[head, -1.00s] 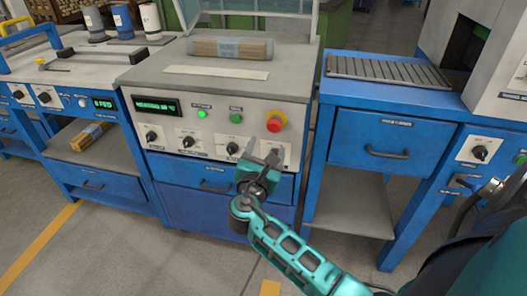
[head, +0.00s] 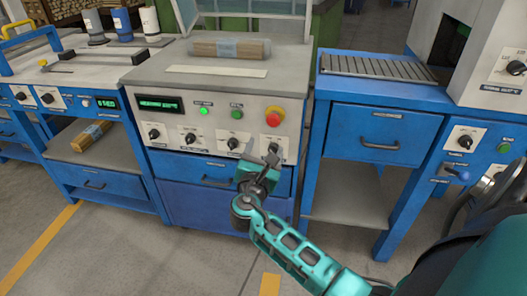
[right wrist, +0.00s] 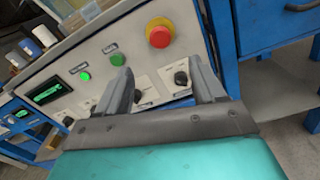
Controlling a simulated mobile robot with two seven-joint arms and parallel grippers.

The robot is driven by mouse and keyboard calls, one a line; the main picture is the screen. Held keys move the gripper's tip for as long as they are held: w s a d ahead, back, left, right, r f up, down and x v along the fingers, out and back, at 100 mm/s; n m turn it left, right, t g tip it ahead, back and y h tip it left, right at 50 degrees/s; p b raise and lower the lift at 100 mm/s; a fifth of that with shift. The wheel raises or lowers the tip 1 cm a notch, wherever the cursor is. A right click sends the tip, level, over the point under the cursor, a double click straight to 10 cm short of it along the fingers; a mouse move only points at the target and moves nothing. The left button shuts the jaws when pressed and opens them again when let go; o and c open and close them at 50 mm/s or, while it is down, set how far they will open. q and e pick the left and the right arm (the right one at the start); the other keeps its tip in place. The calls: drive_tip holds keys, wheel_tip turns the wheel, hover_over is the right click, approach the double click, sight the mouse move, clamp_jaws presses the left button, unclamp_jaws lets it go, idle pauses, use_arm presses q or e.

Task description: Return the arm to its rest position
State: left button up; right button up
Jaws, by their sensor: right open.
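My right arm is teal and comes in from the lower right of the head view. Its gripper (head: 262,160) is open and empty, in front of the right part of the machine's control panel (head: 218,124). In the right wrist view the two grey fingers (right wrist: 162,92) stand apart with nothing between them. Behind them show a red emergency button (right wrist: 160,34), green buttons (right wrist: 117,59) and black knobs. I cannot tell the exact gap between fingertips and panel. My left gripper is not in view.
A wrapped bundle of wood sticks (head: 230,48) lies on the machine's top. A blue cabinet with a drawer (head: 380,138) and a roller top (head: 376,68) stands to the right. Grey floor (head: 130,255) is open in front. Another blue bench (head: 95,165) stands at left.

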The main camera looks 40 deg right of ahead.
idle(0.4)
drive_tip(key=s+a+f+m+g+y+p, duration=0.1)
drive_tip(key=s+a+f+m+y+p, duration=0.55)
drive_tip(key=s+a+f+y, duration=0.2)
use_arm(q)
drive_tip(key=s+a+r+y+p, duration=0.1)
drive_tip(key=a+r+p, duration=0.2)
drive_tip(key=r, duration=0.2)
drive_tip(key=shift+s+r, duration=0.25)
use_arm(e)
drive_tip(key=s+a+r+m+y, duration=0.2)
drive_tip(key=s+a+m+y, duration=0.5)
drive_tip(key=m, duration=0.7)
drive_tip(key=s+a, duration=0.2)
drive_tip(key=s, duration=0.1)
drive_tip(key=shift+s+a, duration=0.2)
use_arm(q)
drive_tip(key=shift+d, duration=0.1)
use_arm(e)
drive_tip(key=shift+c, duration=0.5)
